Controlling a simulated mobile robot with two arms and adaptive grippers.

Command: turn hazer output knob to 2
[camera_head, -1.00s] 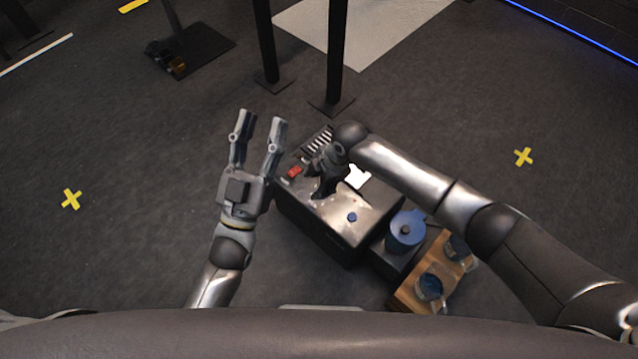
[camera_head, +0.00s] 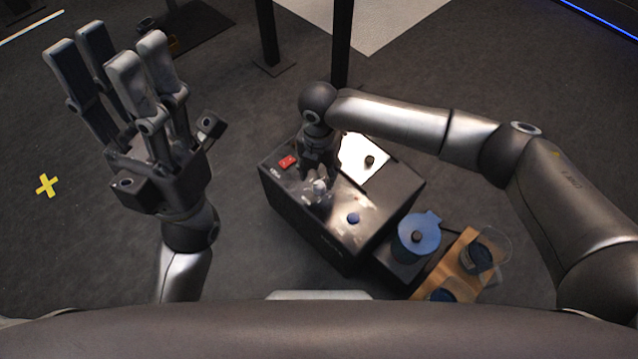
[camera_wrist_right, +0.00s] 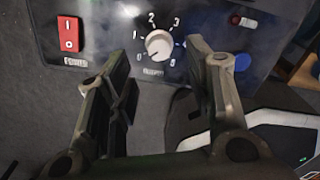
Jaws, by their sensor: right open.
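The hazer is a dark box (camera_head: 340,245) on the floor ahead of me. In the right wrist view its panel (camera_wrist_right: 100,22) carries a white round output knob (camera_wrist_right: 159,45) with printed marks 0 to 4 around it. I cannot clearly read which mark the knob points at. My right gripper (camera_wrist_right: 165,65) is open, its two fingers apart on either side of the view below the knob. In the head view the right gripper (camera_head: 318,190) is over the hazer and hides part of the panel. My left gripper (camera_head: 112,60) is open and empty, raised at the left.
On the panel are a red rocker switch (camera_wrist_right: 69,33), a blue button (camera_wrist_right: 242,62) and a small red-and-white part (camera_wrist_right: 243,21). A blue-lidded container (camera_head: 417,235) and a wooden tray (camera_head: 455,265) with cups stand at the right. Dark posts (camera_head: 341,45) stand behind.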

